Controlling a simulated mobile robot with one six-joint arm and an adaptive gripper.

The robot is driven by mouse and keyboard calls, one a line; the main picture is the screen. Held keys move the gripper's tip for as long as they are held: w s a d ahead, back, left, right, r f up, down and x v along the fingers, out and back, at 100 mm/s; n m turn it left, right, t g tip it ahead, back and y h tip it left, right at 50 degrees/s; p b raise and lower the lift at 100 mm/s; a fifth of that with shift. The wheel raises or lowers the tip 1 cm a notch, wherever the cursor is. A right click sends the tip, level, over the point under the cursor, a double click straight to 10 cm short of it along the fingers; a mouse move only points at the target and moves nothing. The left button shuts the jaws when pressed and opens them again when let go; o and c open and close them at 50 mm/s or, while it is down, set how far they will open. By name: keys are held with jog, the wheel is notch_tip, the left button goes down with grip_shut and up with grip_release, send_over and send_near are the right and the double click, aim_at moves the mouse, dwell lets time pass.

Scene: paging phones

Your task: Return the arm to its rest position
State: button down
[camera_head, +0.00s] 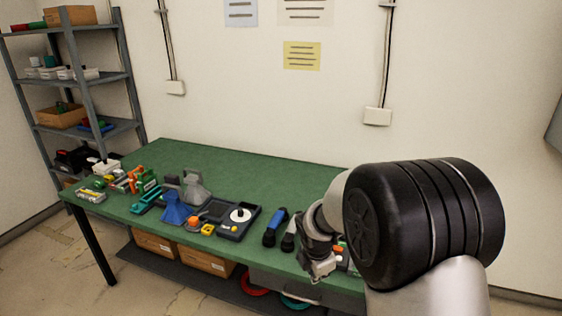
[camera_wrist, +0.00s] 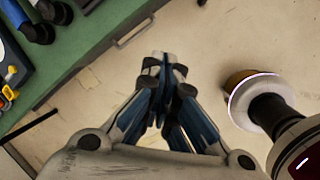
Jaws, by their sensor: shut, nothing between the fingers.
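My gripper (camera_head: 320,268) hangs at the front edge of the green workbench (camera_head: 262,165) in the head view, in front of the bench's right part. In the wrist view my gripper (camera_wrist: 163,66) points down over the bare floor (camera_wrist: 205,30), with its fingers together and nothing between them. My arm is bent, and its large dark joint covers the right end of the bench in the head view. A blue-and-black handset (camera_head: 275,228) lies on the bench just left of my gripper.
Several tools and small devices, including a blue funnel-shaped piece (camera_head: 175,208) and a dark device with a white dial (camera_head: 239,217), crowd the bench front. Cardboard boxes (camera_head: 207,262) sit underneath. A metal shelf (camera_head: 85,80) stands at the left. The bench's back is clear.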

jog(key=s+d+r+m, duration=0.4)
jog(key=s+r+m, duration=0.8)
jog(key=s+r, duration=0.35)
jog(key=s+r+m+t+y, duration=0.1)
jog(key=s+r+m, duration=0.2)
jog(key=s+m, duration=0.7)
jog(key=s, duration=0.5)
jog(key=shift+s, duration=0.3)
